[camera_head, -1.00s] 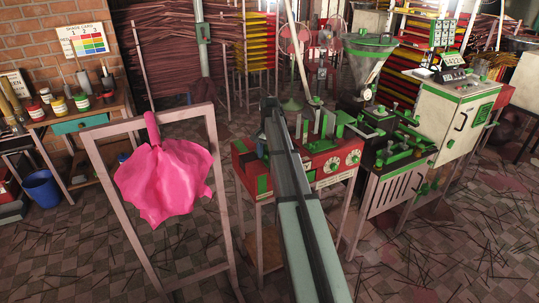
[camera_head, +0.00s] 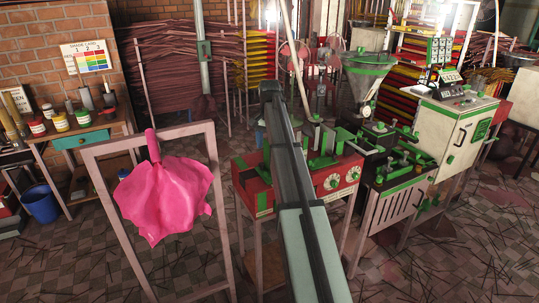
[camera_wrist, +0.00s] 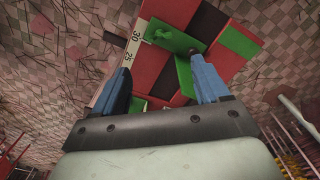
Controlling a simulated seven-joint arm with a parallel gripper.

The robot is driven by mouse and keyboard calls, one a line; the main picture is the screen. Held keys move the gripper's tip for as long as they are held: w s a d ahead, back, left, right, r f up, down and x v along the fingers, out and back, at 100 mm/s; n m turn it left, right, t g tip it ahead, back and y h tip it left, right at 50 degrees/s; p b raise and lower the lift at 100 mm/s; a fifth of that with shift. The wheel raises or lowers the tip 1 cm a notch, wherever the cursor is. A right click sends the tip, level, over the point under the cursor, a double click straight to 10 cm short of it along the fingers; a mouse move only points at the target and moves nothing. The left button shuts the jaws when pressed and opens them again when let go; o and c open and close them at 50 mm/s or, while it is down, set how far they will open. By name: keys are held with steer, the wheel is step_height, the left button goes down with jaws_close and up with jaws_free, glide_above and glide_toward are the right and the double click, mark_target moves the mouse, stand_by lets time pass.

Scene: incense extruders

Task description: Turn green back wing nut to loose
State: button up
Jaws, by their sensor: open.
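My gripper (camera_wrist: 160,64) is open in the wrist view, its two blue fingers spread apart with nothing between them. Beyond the fingertips lies a red, black and green machine top (camera_wrist: 225,68). A green plate with a small raised green part (camera_wrist: 172,38) sits on it, ahead of the fingers and apart from them. I cannot tell whether that part is the green back wing nut. In the head view, the red machine (camera_head: 262,192) has green upright parts on top and white dials in front. My arm hides part of it, and the fingers cannot be made out there.
A pink cloth (camera_head: 165,195) hangs in a wooden frame (camera_head: 222,190) left of the arm. A green-topped machine (camera_head: 400,165) with a funnel (camera_head: 370,65) and a pale control cabinet (camera_head: 455,120) stand at right. A numbered scale strip (camera_wrist: 125,55) edges the machine top.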

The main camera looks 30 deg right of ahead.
mark_target(269, 176)
steer(key=shift+r, duration=0.8)
steer(key=s+a+f+t+h, duration=0.1)
steer(key=s+a+f+h, duration=0.1)
steer(key=s+a, duration=0.45)
steer(key=shift+t+h, duration=0.8)
steer(key=w+d+f, duration=0.2)
steer(key=f, duration=0.2)
steer(key=w+d+f, duration=0.2)
steer(key=f, duration=0.1)
steer(key=w+d+f, duration=0.2)
steer(key=f, duration=0.2)
steer(key=shift+f, duration=0.35)
steer(key=shift+c, duration=0.3)
